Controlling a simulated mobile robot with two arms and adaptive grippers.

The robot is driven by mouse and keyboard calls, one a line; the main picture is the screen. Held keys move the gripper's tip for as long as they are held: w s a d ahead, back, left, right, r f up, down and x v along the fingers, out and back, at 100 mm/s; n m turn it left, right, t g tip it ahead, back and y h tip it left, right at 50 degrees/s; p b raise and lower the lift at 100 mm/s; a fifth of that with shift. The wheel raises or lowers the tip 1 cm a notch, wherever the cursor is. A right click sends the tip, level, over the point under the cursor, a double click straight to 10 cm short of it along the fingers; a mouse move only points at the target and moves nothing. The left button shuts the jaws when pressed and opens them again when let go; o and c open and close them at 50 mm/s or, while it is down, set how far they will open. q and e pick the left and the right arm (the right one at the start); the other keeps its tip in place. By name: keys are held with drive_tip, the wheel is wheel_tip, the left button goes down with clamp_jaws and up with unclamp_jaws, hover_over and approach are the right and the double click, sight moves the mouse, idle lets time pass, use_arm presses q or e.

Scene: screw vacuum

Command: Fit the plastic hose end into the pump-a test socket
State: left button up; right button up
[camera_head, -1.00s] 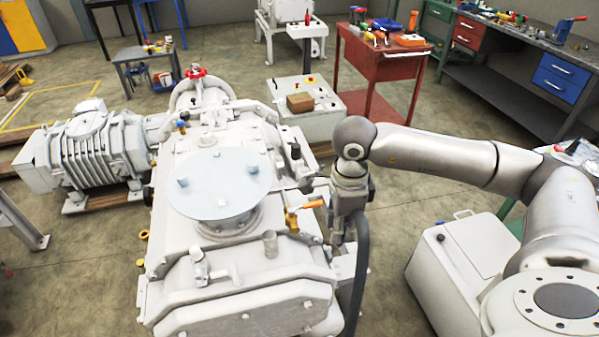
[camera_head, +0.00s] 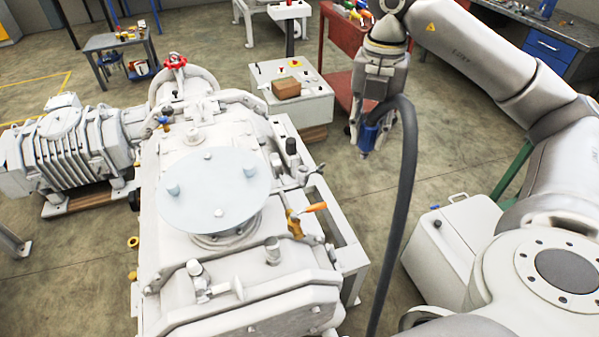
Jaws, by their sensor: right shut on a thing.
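My right gripper (camera_head: 368,128) hangs at the upper right of centre, pointing down, shut on the blue plastic hose end (camera_head: 371,139). A dark grey hose (camera_head: 400,200) arches from the hose end and runs down to the bottom edge. The big white pump (camera_head: 190,250) with a pale round cover (camera_head: 212,192) on top fills the left and middle. The gripper is to the right of the pump and apart from it. I cannot tell which fitting on the pump is the test socket. My left gripper is out of view.
An orange-handled valve (camera_head: 310,207) sticks out at the pump's right side. A control box (camera_head: 300,98) with a brown block (camera_head: 286,88) stands behind. A white cabinet (camera_head: 435,250) stands at the right. Bare floor lies between pump and cabinet.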

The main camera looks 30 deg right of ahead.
drive_tip(key=shift+w, duration=0.2)
drive_tip(key=w+a+f, duration=0.1)
drive_tip(key=w, duration=0.1)
drive_tip(key=w+a+f, duration=0.1)
drive_tip(key=w, duration=0.2)
drive_tip(key=w+a+f+p, duration=0.1)
drive_tip(key=w+a+f, duration=0.1)
drive_tip(key=w, duration=0.1)
drive_tip(key=shift+w+a, duration=0.1)
drive_tip(key=shift+w, duration=0.05)
clamp_jaws()
drive_tip(key=w+f+p, duration=0.1)
drive_tip(key=f, duration=0.1)
drive_tip(key=w+a+f+p, duration=0.1)
drive_tip(key=f, duration=0.2)
drive_tip(key=w+f+p, duration=0.1)
drive_tip(key=w+f, duration=0.1)
drive_tip(key=f, duration=0.1)
drive_tip(key=shift+a, duration=0.35)
drive_tip(key=shift+f, duration=0.3)
drive_tip(key=shift+s+d, duration=0.1)
